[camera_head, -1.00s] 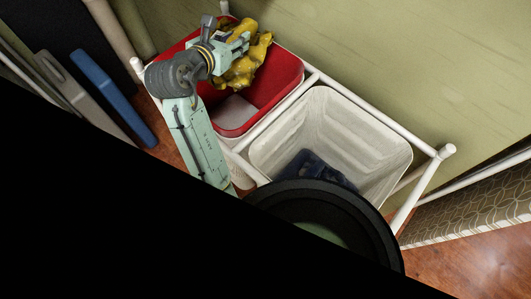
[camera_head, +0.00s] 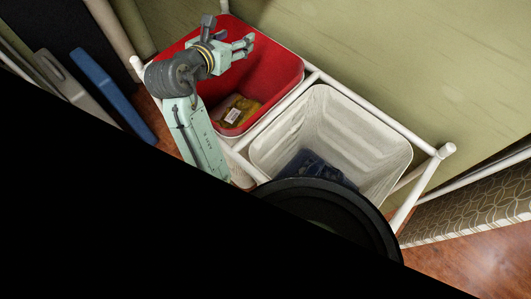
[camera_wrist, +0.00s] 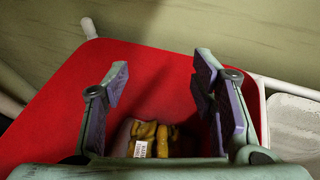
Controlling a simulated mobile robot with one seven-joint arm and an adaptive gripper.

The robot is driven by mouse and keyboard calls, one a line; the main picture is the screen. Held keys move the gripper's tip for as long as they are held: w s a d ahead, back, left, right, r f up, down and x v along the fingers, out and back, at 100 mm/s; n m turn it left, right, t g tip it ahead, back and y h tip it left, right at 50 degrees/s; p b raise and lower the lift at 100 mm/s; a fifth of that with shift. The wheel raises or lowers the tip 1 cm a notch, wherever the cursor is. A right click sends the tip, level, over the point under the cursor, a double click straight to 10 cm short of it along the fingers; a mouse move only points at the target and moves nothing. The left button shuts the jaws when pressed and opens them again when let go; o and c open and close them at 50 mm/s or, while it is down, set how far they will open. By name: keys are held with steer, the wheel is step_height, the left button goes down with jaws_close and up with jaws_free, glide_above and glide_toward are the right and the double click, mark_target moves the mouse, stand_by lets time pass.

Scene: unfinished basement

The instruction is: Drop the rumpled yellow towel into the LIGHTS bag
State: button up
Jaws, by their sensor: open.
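The yellow towel (camera_head: 238,112) lies in the bottom of the red-lined bag (camera_head: 277,77), with a white tag showing on it. It also shows in the wrist view (camera_wrist: 152,139), between and below my fingers. My gripper (camera_head: 246,46) is open and empty above the red bag, apart from the towel; its spread fingers show in the wrist view (camera_wrist: 160,85). The white-lined bag (camera_head: 340,125) stands beside the red one and holds dark blue cloth (camera_head: 316,167). No LIGHTS lettering is readable on either bag.
A white tube frame (camera_head: 375,110) holds both bags, with a corner post (camera_head: 446,151) at the right. A greenish wall (camera_head: 430,60) stands close behind. Blue and grey flat objects (camera_head: 110,95) lean at the left. A patterned panel (camera_head: 475,215) stands at the right.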

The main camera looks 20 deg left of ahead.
steer(key=v, duration=1.2)
steer(key=shift+f, duration=0.1)
